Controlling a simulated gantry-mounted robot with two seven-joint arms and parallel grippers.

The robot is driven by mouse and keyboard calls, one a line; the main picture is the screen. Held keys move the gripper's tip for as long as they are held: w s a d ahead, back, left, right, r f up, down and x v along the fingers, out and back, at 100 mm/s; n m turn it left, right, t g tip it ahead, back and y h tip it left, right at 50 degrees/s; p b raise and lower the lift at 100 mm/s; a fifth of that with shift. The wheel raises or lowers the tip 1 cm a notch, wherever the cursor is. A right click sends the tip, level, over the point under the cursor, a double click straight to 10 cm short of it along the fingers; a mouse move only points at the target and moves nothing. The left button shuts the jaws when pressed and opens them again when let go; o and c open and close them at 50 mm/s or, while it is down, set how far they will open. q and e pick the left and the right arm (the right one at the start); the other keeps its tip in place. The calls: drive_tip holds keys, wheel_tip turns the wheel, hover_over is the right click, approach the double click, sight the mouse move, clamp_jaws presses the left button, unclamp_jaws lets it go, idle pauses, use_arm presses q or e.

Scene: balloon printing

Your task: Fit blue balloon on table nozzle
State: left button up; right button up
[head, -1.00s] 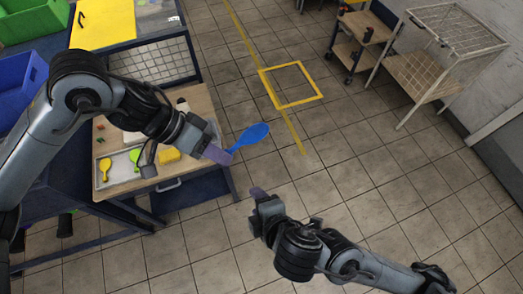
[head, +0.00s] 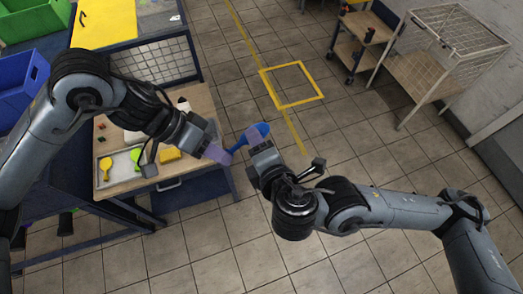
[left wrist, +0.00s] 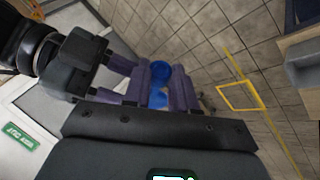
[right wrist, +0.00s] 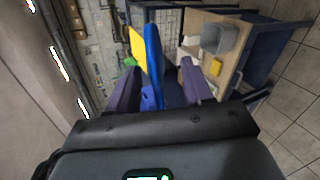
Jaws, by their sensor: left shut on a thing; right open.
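The blue balloon (head: 262,129) is held above the floor, just right of the wooden table (head: 200,105). My left gripper (head: 217,153) is shut on its narrow end; the balloon also shows between the purple fingers in the left wrist view (left wrist: 160,72). My right gripper (head: 252,141) is open, close beside the balloon. In the right wrist view the balloon (right wrist: 153,60) stands between the right gripper's spread fingers. Whether they touch it I cannot tell. I cannot make out the table nozzle; my left arm covers part of the table.
A grey tray (head: 122,174) on the table holds a yellow balloon (head: 105,166) and a green balloon (head: 135,155). A yellow block (head: 170,154) lies beside it. Blue (head: 18,88) and green bins stand at far left. The tiled floor to the right is open; carts stand at back right.

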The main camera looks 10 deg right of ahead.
drive_tip(key=shift+x, duration=2.4)
drive_tip(key=shift+s, duration=0.1)
drive_tip(key=c, duration=0.8)
use_arm(q)
drive_tip(key=o, duration=0.9)
use_arm(e)
drive_tip(key=shift+c, duration=0.2)
use_arm(q)
drive_tip(key=shift+r, duration=0.1)
